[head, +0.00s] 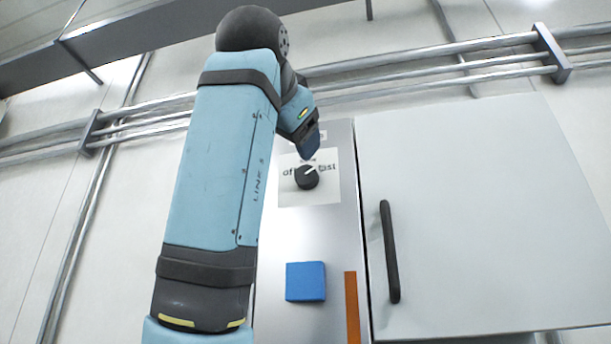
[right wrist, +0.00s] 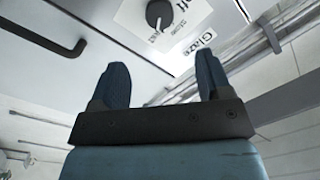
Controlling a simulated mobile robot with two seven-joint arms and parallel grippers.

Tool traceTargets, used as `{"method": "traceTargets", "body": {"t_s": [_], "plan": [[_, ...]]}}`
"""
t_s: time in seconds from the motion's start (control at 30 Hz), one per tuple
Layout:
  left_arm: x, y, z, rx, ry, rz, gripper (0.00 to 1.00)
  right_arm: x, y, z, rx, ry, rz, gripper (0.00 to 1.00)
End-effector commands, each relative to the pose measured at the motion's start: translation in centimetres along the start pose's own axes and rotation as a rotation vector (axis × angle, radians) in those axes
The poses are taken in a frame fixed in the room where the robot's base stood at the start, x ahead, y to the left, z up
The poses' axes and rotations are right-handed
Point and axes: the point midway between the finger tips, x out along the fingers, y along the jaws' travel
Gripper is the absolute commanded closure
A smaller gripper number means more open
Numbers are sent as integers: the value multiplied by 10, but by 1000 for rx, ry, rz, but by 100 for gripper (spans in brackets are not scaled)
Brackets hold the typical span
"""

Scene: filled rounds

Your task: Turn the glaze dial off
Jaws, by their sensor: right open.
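The glaze dial (head: 307,178) is a round black knob on a white label plate on a tall metal panel. Its white pointer is tilted up and to the right, towards "fast"; "off" is printed on the left. The word at the top is partly hidden. In the right wrist view the dial (right wrist: 160,14) is at the top, beyond the fingers, near a "Glaze" label (right wrist: 212,49). My right gripper (head: 311,150) is just above the dial in the head view. Its two blue fingers (right wrist: 163,82) are apart with nothing between them. My left gripper is not in view.
A blue square (head: 306,282) and an orange strip (head: 352,307) are on the panel below the dial. A pale cabinet door (head: 480,220) with a black bar handle (head: 390,252) is to the right. Metal pipes (head: 430,62) run along the wall behind.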

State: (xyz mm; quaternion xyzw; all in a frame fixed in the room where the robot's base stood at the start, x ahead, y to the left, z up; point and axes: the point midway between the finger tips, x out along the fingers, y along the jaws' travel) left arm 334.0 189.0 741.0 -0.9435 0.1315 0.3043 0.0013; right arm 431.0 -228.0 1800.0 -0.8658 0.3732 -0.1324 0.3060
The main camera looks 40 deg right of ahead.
Motion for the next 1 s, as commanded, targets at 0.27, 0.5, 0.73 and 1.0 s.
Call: {"method": "traceTargets", "body": {"t_s": [0.27,0.5,0.73,1.0], "plan": [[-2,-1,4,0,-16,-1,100,61,0,0,-3,-1,5,29],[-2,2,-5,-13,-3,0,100,103,0,0,-2,0,4,29],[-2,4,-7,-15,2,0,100,120,1,0,-1,0,2,29],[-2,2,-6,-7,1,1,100,121,1,0,-1,0,2,29]]}}
